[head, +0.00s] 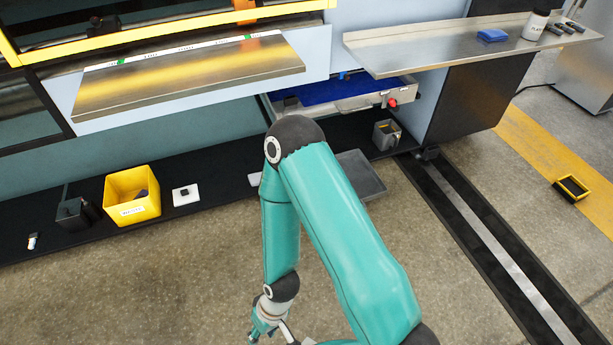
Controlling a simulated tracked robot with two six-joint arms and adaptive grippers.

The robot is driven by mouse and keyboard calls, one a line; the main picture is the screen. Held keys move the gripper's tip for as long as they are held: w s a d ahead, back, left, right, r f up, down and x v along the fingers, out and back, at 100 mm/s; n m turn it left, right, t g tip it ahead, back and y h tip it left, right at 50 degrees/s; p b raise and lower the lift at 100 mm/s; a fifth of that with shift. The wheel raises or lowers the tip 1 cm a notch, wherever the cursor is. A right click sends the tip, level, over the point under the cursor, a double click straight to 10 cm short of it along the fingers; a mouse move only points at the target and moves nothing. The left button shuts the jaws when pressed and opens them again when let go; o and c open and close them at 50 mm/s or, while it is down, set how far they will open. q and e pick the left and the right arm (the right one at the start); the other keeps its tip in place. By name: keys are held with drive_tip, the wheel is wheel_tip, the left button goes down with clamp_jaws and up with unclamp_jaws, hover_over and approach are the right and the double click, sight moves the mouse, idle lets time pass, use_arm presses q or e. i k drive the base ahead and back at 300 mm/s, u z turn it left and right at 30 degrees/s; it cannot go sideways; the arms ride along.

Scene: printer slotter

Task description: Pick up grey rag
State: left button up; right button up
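I cannot make out a grey rag in the head view; my arm hides part of the dark floor ledge. A folded blue cloth (492,35) lies on the metal shelf at the top right. My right arm comes in from the lower right, rises to its elbow and folds down again. My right gripper (270,326) is at the bottom edge, partly cut off, low over bare floor and apart from the ledge; its fingers do not show clearly. My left gripper is not in view.
The metal shelf (440,50) also bears a white bottle (536,25). On the ledge stand a yellow bin (132,196), a grey cup (386,134) and a grey tray (362,176) partly behind my arm. A blue-lined drawer (345,92) sits above. Floor (150,290) at lower left is clear.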

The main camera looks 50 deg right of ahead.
sight(254, 179)
drive_tip(key=z, duration=0.5)
drive_tip(key=i, duration=1.05)
